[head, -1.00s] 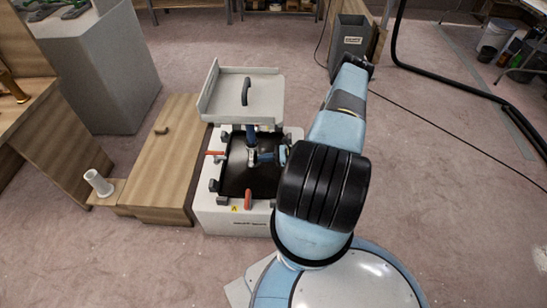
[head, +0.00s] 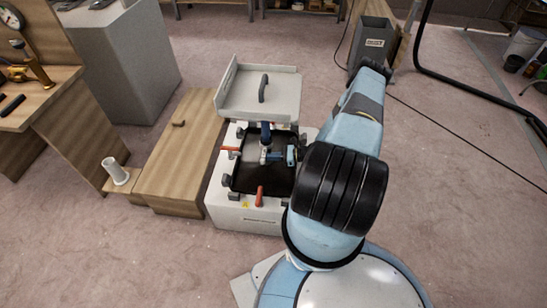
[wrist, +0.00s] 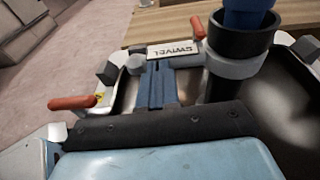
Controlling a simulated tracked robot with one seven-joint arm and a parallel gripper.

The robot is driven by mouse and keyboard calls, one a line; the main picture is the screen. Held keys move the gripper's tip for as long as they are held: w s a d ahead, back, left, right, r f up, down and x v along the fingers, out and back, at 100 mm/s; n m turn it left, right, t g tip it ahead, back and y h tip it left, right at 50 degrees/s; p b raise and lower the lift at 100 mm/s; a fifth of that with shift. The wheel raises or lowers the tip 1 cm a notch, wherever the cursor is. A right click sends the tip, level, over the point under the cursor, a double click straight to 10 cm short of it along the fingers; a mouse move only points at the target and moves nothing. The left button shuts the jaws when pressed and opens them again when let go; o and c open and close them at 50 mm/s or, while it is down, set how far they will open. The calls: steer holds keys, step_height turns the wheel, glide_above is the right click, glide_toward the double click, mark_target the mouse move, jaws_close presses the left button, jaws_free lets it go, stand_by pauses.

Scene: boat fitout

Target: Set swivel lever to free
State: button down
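The swivel lever has a red grip (head: 230,149) and sits at the left edge of a white box (head: 247,219), its grip sticking out leftward. In the wrist view the red grip (wrist: 198,27) stands just beyond a white plate marked SWIVEL (wrist: 172,50). A second red lever (head: 259,196) is on the box's front side and shows at left in the wrist view (wrist: 72,103). My gripper (head: 274,157) is low over the box's dark recess, pointing left. Its blue fingers (wrist: 158,68) appear together and empty, short of the swivel lever and not touching it.
A blue post with a dark collar (wrist: 240,50) rises close beside my fingers, on the right in the wrist view. A pale tray with a handle (head: 282,100) is behind the recess. A wooden bench (head: 178,160) stands left of the box. The floor in front is clear.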

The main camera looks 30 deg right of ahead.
steer(key=shift+a, duration=0.7)
steer(key=v, duration=1.5)
steer(key=shift+f, duration=0.2)
steer(key=shift+s, duration=0.25)
